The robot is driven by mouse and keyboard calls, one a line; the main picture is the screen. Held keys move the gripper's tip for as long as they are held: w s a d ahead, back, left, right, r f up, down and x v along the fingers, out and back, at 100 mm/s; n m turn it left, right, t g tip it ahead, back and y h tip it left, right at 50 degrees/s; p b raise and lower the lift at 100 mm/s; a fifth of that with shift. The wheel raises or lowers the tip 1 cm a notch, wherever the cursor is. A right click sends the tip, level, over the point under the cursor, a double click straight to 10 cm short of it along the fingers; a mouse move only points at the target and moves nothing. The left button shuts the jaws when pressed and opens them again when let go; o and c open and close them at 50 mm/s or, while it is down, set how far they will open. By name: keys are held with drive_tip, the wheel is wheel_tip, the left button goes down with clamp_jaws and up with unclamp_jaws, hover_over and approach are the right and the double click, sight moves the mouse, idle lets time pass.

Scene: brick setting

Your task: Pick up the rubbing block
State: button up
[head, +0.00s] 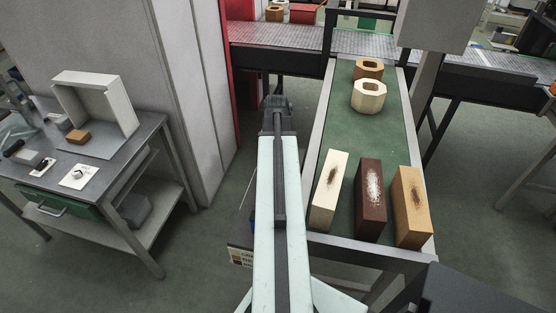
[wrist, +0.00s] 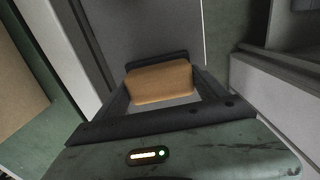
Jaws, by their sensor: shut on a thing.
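My gripper (wrist: 160,74) is shut on a tan block, which I take to be the rubbing block (wrist: 160,82). In the wrist view the block sits between the dark fingers, its plain broad side facing the camera. In the head view my gripper (head: 278,103) is at the far end of my outstretched arm, over the floor left of the green conveyor. The held block is hidden there behind the wrist.
The conveyor (head: 345,108) carries a cream block (head: 328,192), a dark brown block (head: 369,200) and a tan block (head: 411,207) with worn patches, plus two hollow blocks (head: 368,97) farther back. A grey workbench (head: 112,160) stands left, beside a tall grey cabinet (head: 172,75).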

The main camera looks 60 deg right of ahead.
wheel_tip(320, 180, up, 10)
drive_tip(key=p, duration=0.9)
drive_tip(key=shift+f, duration=0.2)
